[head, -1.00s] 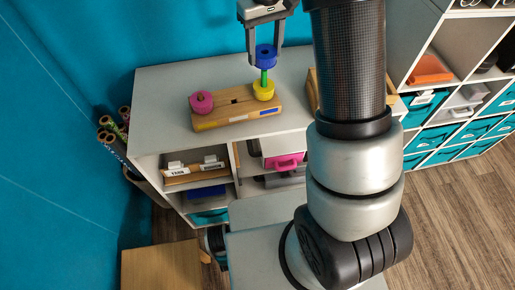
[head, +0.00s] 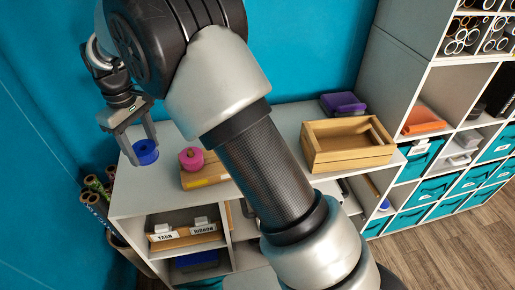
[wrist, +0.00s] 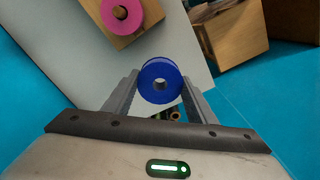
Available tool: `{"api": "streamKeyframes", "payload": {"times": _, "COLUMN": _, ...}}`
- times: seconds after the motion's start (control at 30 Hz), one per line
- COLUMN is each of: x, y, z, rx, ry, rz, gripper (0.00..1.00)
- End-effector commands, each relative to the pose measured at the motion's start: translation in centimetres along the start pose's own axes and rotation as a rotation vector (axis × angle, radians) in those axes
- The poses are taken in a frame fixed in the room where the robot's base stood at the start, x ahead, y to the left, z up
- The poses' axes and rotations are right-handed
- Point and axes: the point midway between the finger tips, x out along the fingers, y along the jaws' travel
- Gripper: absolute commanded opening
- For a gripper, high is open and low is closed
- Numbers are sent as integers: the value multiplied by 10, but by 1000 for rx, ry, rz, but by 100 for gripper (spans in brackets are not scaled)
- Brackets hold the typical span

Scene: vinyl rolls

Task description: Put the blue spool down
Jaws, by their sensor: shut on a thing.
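The blue spool (head: 146,152) is held between the two fingers of my gripper (head: 141,146), over the left end of the grey cabinet top (head: 140,190). In the wrist view the blue spool (wrist: 160,72) sits between the fingertips with its hole facing the camera, near the edge of the top. I cannot tell whether it touches the surface. A pink spool (head: 191,157) stands on the wooden peg block (head: 208,178) to the right, apart from the blue spool. The block's right part is hidden behind my arm.
An empty-looking wooden tray (head: 345,150) and a purple item (head: 343,103) stand on the right of the top. Rolls (head: 97,198) stand beyond the left edge. A tall shelf (head: 410,75) bounds the right. The top is bare around the pink spool's left side.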

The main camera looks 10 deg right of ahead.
Motion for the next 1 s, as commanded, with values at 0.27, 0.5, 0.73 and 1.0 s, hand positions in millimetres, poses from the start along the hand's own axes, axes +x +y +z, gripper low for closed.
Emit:
{"api": "streamKeyframes", "payload": {"times": 0.27, "x": 6, "y": -29, "z": -17, "rx": -63, "ry": 1, "rz": 0, "gripper": 19}}
{"api": "streamKeyframes", "payload": {"times": 0.5, "x": 27, "y": -30, "z": -15, "rx": -63, "ry": -4, "rz": -2, "gripper": 19}}
{"api": "streamKeyframes", "payload": {"times": 0.73, "x": 64, "y": -29, "z": -16, "rx": -63, "ry": 0, "rz": -1, "gripper": 19}}
{"api": "streamKeyframes", "payload": {"times": 1.0, "x": 90, "y": -29, "z": -15, "rx": -61, "ry": -2, "rz": -2, "gripper": 19}}
